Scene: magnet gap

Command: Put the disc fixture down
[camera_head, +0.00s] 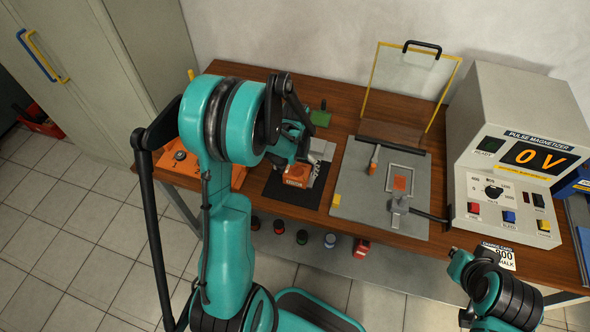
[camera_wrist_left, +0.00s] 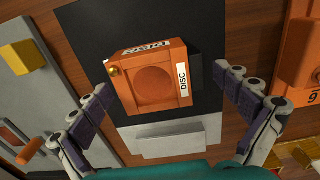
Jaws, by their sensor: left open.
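The disc fixture (camera_wrist_left: 152,77) is an orange block with a round recess and white DISC labels. In the left wrist view it sits on the black mat (camera_wrist_left: 85,22), between the spread fingers of my left gripper (camera_wrist_left: 165,120) and apart from both. In the head view the disc fixture (camera_head: 297,175) is partly hidden by my left gripper (camera_head: 300,160), which is open above it. My right arm (camera_head: 490,285) shows at the lower right; its fingertips cannot be made out.
A grey plate (camera_head: 350,210) with a clamp lies to the right of the mat. The pulse magnetizer (camera_head: 520,150) reads 0 V. A yellow-framed clear guard (camera_head: 405,75) stands at the back. An orange block (camera_wrist_left: 297,45) lies on the wooden table's other side.

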